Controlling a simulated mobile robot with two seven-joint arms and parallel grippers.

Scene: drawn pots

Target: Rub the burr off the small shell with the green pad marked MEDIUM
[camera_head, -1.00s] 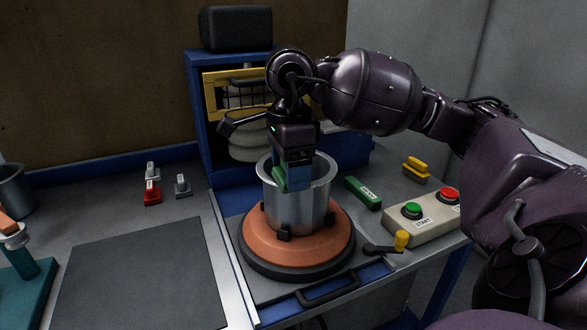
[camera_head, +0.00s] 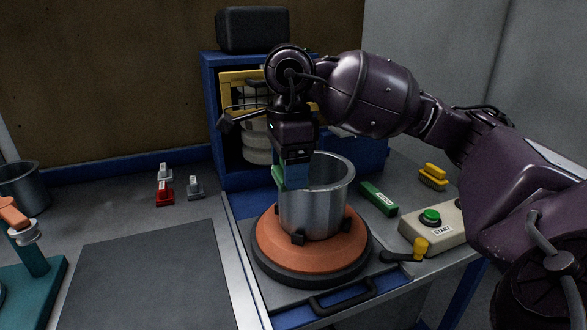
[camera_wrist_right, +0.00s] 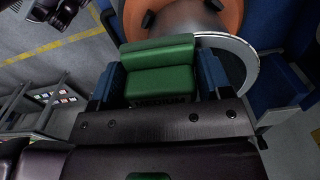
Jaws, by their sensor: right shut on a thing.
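The metal shell (camera_head: 312,213) stands upright, open end up, clamped on the orange turntable (camera_head: 268,238). No burr can be made out on its rim. My right gripper (camera_head: 294,176) is shut on a green pad (camera_head: 278,177) above the shell's left rim. In the right wrist view the green pad (camera_wrist_right: 160,78) sits between the blue fingers, with a dark, partly hidden label at its lower edge. The shell's curved rim (camera_wrist_right: 245,60) passes close beside the pad; I cannot tell if they touch. My left gripper is not in view.
Another green block (camera_head: 379,198) with a label and a yellow block (camera_head: 433,177) lie right of the turntable. A dark mat (camera_head: 145,275) lies clear at left.

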